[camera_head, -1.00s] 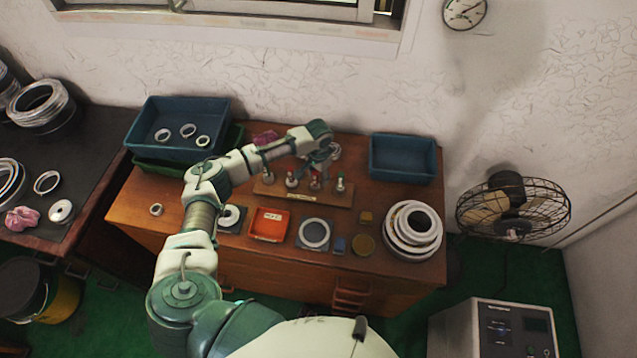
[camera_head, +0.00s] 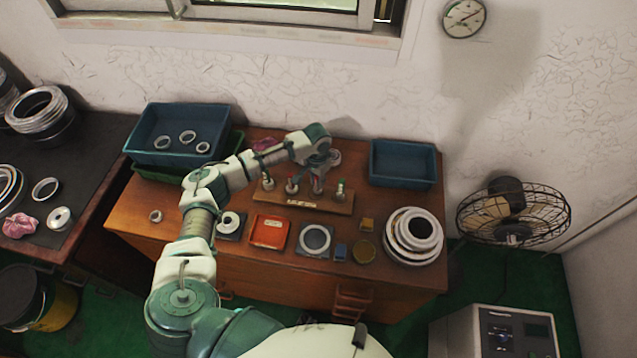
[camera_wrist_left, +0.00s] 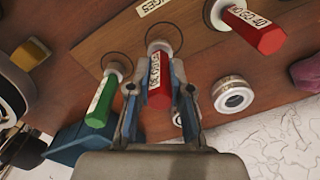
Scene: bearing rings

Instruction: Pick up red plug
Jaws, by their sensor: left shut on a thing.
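My left gripper (camera_head: 317,172) is at the wooden rack (camera_head: 305,201), over the third plug from the left. In the left wrist view the gripper (camera_wrist_left: 160,103) has its two fingers on either side of a labelled red plug (camera_wrist_left: 159,88) and is shut on it. The plug's pale collar is toward the rack; I cannot tell whether it is clear of the rack. A second red plug (camera_wrist_left: 255,32) stands to the right and a green plug (camera_wrist_left: 101,103) to the left in that view. My right gripper is not in view.
A blue bin (camera_head: 403,163) stands at the back right and another blue bin (camera_head: 150,130) holding rings at the back left. An orange tray (camera_head: 269,231), a ring on a plate (camera_head: 315,239) and stacked rings (camera_head: 413,232) lie in front. A white ring (camera_wrist_left: 233,95) is near the gripper.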

